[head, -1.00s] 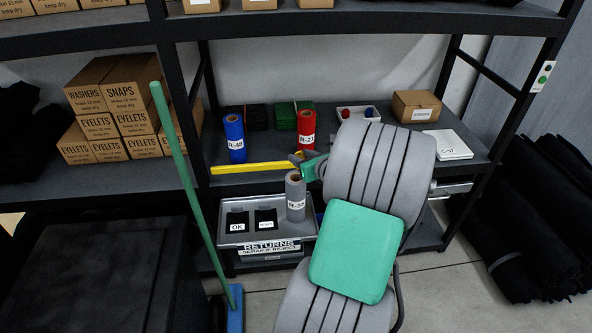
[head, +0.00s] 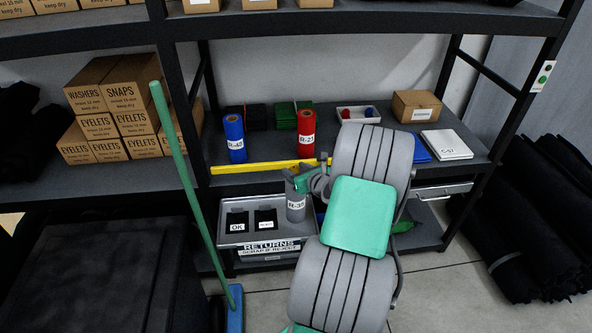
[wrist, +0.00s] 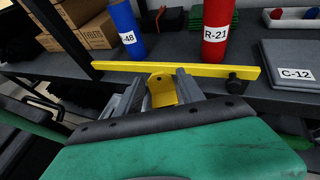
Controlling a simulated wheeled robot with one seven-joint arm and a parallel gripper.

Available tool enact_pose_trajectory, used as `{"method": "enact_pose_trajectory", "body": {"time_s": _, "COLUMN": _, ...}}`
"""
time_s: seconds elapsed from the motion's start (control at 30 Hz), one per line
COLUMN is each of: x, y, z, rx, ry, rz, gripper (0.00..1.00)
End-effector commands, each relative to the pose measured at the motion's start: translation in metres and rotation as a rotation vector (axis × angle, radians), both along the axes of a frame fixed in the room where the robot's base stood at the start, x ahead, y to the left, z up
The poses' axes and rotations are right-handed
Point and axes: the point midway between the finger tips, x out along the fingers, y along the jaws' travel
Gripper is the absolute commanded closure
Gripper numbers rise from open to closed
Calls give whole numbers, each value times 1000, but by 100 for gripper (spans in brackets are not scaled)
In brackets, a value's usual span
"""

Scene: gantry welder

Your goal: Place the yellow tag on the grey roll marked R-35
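The grey roll marked R-35 (head: 296,214) stands upright at the right side of the grey returns tray (head: 228,239), below the shelf. My gripper (head: 297,181) is just above the roll's top and overlaps it in the head view, so I cannot tell whether they touch. In the wrist view, my gripper's two grey fingers (wrist: 161,92) are closed on the sides of a yellow tag (wrist: 160,82) with a small hole. The roll is hidden in the wrist view, and the tag is not clearly visible in the head view.
A yellow bar (head: 255,168) runs along the shelf edge just behind my gripper. A blue roll (head: 234,130) and a red roll (head: 306,125) stand on the shelf above. Black OK (head: 237,218) and second labelled pockets lie in the tray. A green-handled broom (head: 178,160) leans at left.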

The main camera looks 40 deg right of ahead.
Motion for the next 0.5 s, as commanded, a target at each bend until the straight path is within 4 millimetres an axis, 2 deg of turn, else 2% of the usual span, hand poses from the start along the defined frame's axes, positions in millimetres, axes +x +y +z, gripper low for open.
{"method": "enact_pose_trajectory", "body": {"time_s": 0.13, "x": 0, "y": 0, "z": 0, "rx": 0, "ry": 0, "rz": 0, "gripper": 43}}
{"method": "enact_pose_trajectory", "body": {"time_s": 0.4, "x": 0, "y": 0, "z": 5, "rx": -1, "ry": -1, "rz": 0, "gripper": 43}}
{"method": "enact_pose_trajectory", "body": {"time_s": 0.5, "x": -13, "y": 1, "z": 9, "rx": -1, "ry": -1, "rz": -4, "gripper": 43}}
